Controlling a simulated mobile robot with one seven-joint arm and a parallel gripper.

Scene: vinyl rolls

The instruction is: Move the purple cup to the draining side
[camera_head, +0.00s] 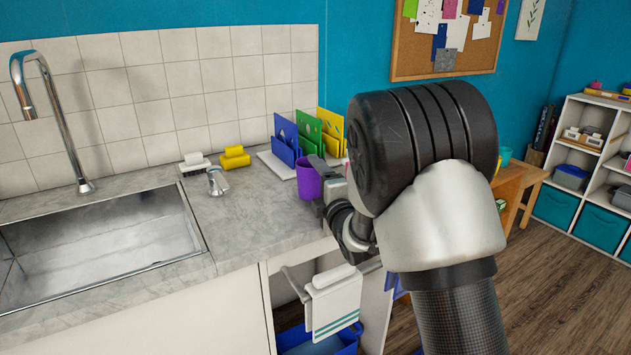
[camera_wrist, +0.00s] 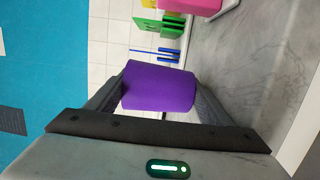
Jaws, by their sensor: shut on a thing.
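The purple cup (camera_head: 308,179) is in my gripper (camera_head: 325,183), above the right part of the grey counter (camera_head: 245,225) in the head view. In the wrist view the purple cup (camera_wrist: 158,88) sits between both fingers of my gripper (camera_wrist: 160,92), which press on its sides. My arm hides part of the cup and gripper in the head view. Whether the cup's base touches the counter cannot be told. The metal sink basin (camera_head: 100,255) is empty at the left.
Blue (camera_head: 285,143), green (camera_head: 308,132) and yellow (camera_head: 331,130) upright pieces stand behind the cup on a white base. A yellow block (camera_head: 235,158), a white-topped brush (camera_head: 195,163) and a small metal fitting (camera_head: 217,182) stand left of it. A tall faucet (camera_head: 50,110) rises behind the sink.

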